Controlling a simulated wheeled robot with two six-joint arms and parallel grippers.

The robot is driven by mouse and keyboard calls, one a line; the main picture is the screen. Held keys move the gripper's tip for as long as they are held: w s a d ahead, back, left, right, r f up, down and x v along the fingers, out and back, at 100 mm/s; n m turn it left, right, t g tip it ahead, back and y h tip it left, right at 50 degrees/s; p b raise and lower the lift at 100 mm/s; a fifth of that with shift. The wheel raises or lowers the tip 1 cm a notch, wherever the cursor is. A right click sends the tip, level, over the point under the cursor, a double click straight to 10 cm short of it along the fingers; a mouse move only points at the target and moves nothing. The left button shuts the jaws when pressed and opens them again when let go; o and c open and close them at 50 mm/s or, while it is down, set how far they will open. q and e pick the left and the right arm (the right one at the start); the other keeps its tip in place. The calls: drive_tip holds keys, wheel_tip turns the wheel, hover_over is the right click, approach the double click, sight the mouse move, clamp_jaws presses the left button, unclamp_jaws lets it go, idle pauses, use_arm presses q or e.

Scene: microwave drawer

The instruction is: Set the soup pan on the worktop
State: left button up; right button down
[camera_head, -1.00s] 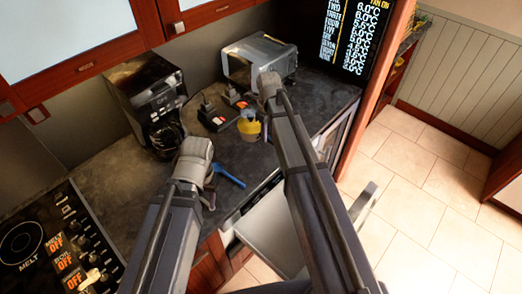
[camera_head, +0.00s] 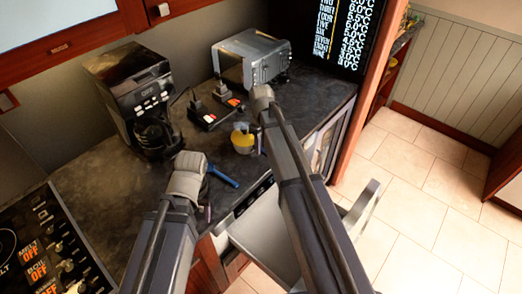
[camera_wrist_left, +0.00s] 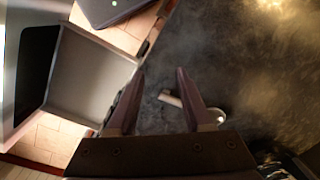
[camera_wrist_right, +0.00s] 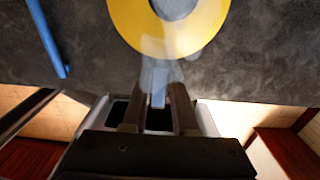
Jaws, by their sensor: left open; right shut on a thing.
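The soup pan (camera_head: 243,141) is yellow-rimmed and shows at the worktop's right part in the head view. In the right wrist view its round yellow rim (camera_wrist_right: 128,25) surrounds a dark middle, and a pale handle runs from it. My right gripper (camera_wrist_right: 158,98) is shut on that handle. I cannot tell whether the pan's base touches the worktop (camera_head: 95,175). My left gripper (camera_wrist_left: 158,73) is open and empty above the worktop's front edge. A blue-handled utensil (camera_head: 223,177) lies to its right in the head view.
A coffee maker (camera_head: 128,85) and a toaster-like metal appliance (camera_head: 255,60) stand at the back. Dark blocks with red parts (camera_head: 205,115) lie behind the pan. A grey drawer (camera_head: 262,235) is open below the front edge. A stove (camera_head: 45,240) is at left.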

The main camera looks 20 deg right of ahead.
use_arm(q)
drive_tip(key=shift+r, duration=0.1)
use_arm(e)
drive_tip(key=shift+r, duration=0.1)
use_arm(q)
drive_tip(key=shift+f, duration=0.25)
use_arm(e)
drive_tip(key=shift+f, duration=0.25)
use_arm(q)
drive_tip(key=shift+r, duration=0.1)
use_arm(e)
drive_tip(key=c, duration=0.7)
unclamp_jaws()
drive_tip(key=shift+r, duration=0.1)
use_arm(q)
drive_tip(key=shift+r, duration=0.1)
